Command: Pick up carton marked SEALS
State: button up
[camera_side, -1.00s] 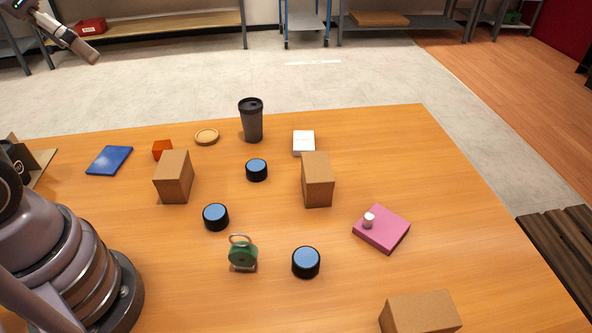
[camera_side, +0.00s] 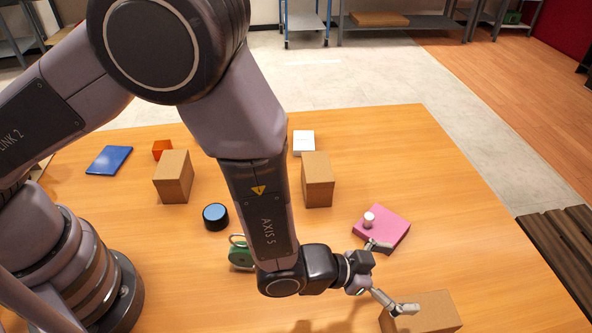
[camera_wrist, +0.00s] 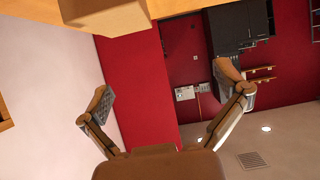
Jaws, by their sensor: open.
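Three plain brown cartons stand on the table in the side view: one at the left (camera_side: 174,178), one in the middle (camera_side: 317,181) and one at the front right (camera_side: 428,312), cut by the lower edge. I can read no SEALS mark on any visible face. My gripper (camera_side: 390,277) is open and empty, with its fingers spread close to the front right carton; one fingertip overlaps that carton in the picture, and contact cannot be told. In the wrist view a carton (camera_wrist: 104,14) shows at the top, beyond the open fingers (camera_wrist: 166,84) and not between them.
A pink box (camera_side: 383,228) with a small white cylinder (camera_side: 369,219) on it lies just behind my gripper. A green round object (camera_side: 240,253) is partly hidden by my arm. A blue-topped black puck (camera_side: 215,216), white box (camera_side: 304,143), orange block (camera_side: 162,149) and blue book (camera_side: 109,160) lie farther off.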

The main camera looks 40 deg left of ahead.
aim_at(430, 311)
jog(key=shift+m+h, duration=0.4)
jog(key=shift+h, duration=0.1)
jog(key=s+f, duration=0.1)
jog(key=s+d+f, duration=0.2)
jog(key=f, duration=0.1)
jog(key=shift+f, duration=0.1)
jog(key=x, duration=0.7)
jog(key=shift+a, duration=0.1)
jog(key=shift+c, duration=0.3)
jog(key=c, duration=1.3)
jog(key=shift+o, duration=0.2)
jog(key=shift+r, duration=0.2)
